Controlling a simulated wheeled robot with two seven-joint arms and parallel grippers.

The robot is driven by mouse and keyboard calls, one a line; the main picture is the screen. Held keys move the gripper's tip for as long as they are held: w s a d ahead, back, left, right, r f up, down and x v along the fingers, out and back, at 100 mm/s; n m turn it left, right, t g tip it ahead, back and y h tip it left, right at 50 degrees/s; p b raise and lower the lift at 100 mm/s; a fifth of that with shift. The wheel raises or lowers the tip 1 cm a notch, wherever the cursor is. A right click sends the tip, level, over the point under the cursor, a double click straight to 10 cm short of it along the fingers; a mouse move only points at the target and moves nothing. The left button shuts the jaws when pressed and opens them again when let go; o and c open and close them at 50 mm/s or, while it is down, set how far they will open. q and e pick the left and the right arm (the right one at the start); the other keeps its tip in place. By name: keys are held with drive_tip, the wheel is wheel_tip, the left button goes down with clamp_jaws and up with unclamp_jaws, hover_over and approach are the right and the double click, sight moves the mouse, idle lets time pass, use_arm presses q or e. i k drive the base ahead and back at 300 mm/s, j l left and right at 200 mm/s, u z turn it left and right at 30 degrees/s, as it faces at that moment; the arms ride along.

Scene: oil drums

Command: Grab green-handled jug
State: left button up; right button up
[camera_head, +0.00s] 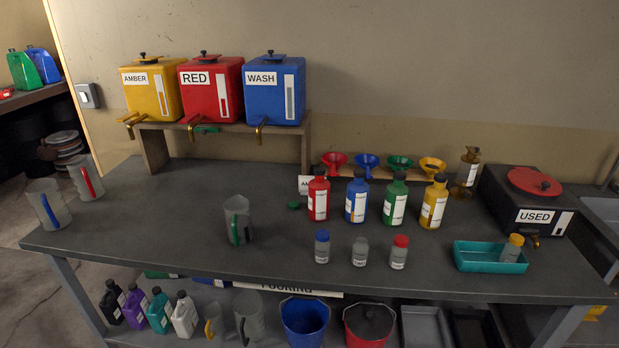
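The green-handled jug (237,217) stands upright on the dark grey workbench (150,225), left of the middle. It is a grey, see-through jug, and its green handle (235,233) faces the front. Two similar jugs stand at the bench's left end: one with a blue handle (46,204) and one with a red handle (84,177). Neither of my grippers shows in the head view.
Amber, red and wash drums (273,90) stand on a raised shelf behind the jug. Several coloured bottles (357,200) and small jars (360,252) stand to its right, with a teal tray (465,262) farther right. The bench around the jug is clear.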

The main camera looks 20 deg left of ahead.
sight(236, 209)
drive_tip(key=u, duration=0.8)
